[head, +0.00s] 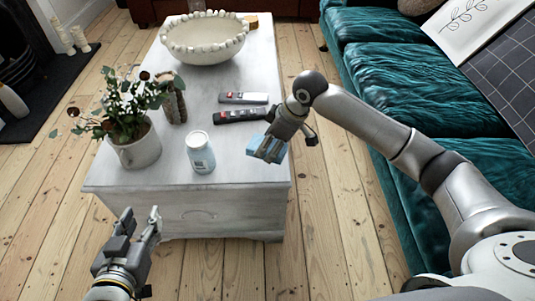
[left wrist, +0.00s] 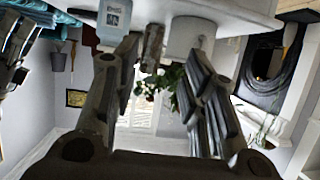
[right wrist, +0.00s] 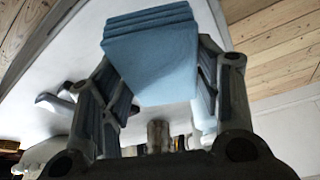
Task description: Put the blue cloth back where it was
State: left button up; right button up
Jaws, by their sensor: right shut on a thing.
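The folded light-blue cloth (head: 256,146) is at the right edge of the white coffee table (head: 215,172). My right gripper (head: 272,148) is shut on the cloth and partly hides it in the head view. In the right wrist view the cloth (right wrist: 152,65) shows stacked folded layers between the two fingers. I cannot tell whether it touches the table top. My left gripper (head: 142,222) is open and empty, in front of the table's near left corner; its spread fingers also show in the left wrist view (left wrist: 160,75).
On the table stand a white-blue jar (head: 200,155), a potted plant (head: 138,148), a brown ornament (head: 172,100), two remotes (head: 243,98) (head: 243,116) and a beaded bowl (head: 205,42). A teal sofa (head: 400,90) is at right. The table's near right top is clear.

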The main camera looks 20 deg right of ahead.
aim_at(268, 151)
jog(key=shift+w+a+f+b, duration=0.1)
jog(key=shift+w+f+b, duration=0.3)
jog(key=shift+w+f, duration=0.6)
notch_tip(268, 151, down, 3)
jog(key=shift+f+b, duration=0.2)
jog(key=shift+b, duration=0.7)
jog(key=o, duration=0.9)
jog(key=shift+f, duration=0.1)
pick_arm(q)
notch_tip(268, 151, up, 13)
jog(key=w+d+t+h, duration=0.1)
jog(key=d+t+h, duration=0.1)
jog(key=t, duration=0.5)
jog(key=shift+w+d+t, duration=0.15)
jog(key=shift+w+t, duration=0.25)
jog(key=shift+f, duration=0.1)
